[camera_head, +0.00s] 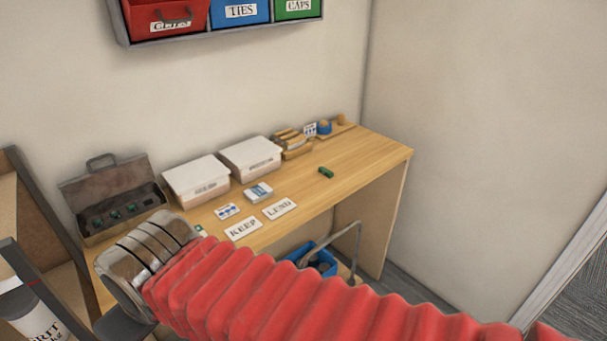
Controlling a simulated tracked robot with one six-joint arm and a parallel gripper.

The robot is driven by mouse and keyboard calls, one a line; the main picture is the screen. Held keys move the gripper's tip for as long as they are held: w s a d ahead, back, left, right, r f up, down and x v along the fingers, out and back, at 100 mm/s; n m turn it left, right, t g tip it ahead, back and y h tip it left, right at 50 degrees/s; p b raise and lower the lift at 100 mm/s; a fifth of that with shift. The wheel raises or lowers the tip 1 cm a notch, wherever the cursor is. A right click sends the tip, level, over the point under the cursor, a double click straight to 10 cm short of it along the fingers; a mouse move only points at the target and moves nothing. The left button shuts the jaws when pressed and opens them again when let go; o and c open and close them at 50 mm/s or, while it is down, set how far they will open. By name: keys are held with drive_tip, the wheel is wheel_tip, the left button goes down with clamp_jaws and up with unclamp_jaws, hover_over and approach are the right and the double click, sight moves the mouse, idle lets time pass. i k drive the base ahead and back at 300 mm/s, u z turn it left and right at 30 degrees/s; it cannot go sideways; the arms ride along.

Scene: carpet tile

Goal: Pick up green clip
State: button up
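A small dark green object (326,172), which looks like the green clip, lies on bare wood toward the right part of the wooden desk (370,160). Nothing touches it. Several small green pieces (115,214) also sit in the open dark box (112,195) at the desk's left end; they are too small to identify. My arm, in a red ribbed sleeve, crosses the foreground to a metal cuff at the lower left. My gripper's fingers do not show. The arm is well to the left of and below the green object and hides the desk's front left.
Two white lidded boxes (197,181) stand along the wall. KEEP (243,229) and LEND (280,208) cards lie in front. Wooden items (293,142) stand at the back right. A blue bin (312,259) is below the desk. Labelled bins (240,12) hang above.

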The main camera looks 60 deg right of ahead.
sight(321, 169)
drive_tip(key=u, duration=0.8)
drive_tip(key=k, duration=0.75)
drive_tip(key=z, duration=1.55)
drive_tip(key=i, duration=1)
drive_tip(key=z, duration=0.05)
